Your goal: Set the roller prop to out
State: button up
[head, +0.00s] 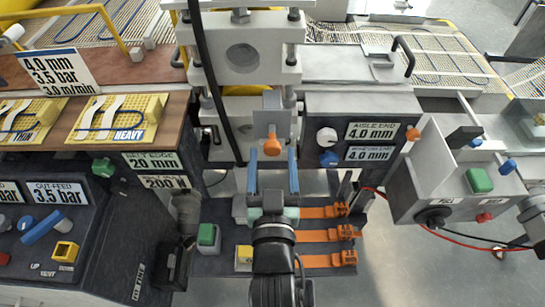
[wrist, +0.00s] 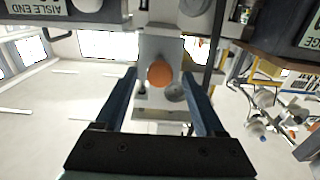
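An orange round knob (head: 271,145) sits on a grey upright plate (head: 266,122) below the roller housing; this looks like the roller prop, though no label on it can be read. My gripper (head: 272,168) is open, its two blue fingers pointing at the knob. In the wrist view the knob (wrist: 160,73) shows between the fingertips of my gripper (wrist: 161,88), with clear gaps on both sides. No contact shows, and the remaining depth to the knob is hard to judge. Part of the plate's mounting is hidden.
An aisle-end panel (head: 364,133) reading 4.0 mm, with a white knob, stands just right. Orange-handled strips (head: 330,235) lie on the dark shelf below. A black cable (head: 210,80) hangs left of the plate. A box with a green button (head: 479,180) is farther right.

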jog(key=s+b, duration=0.2)
jog(key=s, duration=1.1)
dwell(0.6)
jog(key=w+r+t, duration=0.3)
jog(key=w+r, duration=0.4)
jog(key=r, duration=0.6)
notch_tip(320, 180, up, 34)
jog(key=s+t+p, duration=0.1)
jog(key=s+t, duration=0.2)
jog(key=t, duration=0.3)
notch_tip(320, 180, down, 41)
jog(key=b, duration=4.1)
jog(key=shift+s+f, duration=0.2)
jog(key=shift+s, duration=0.2)
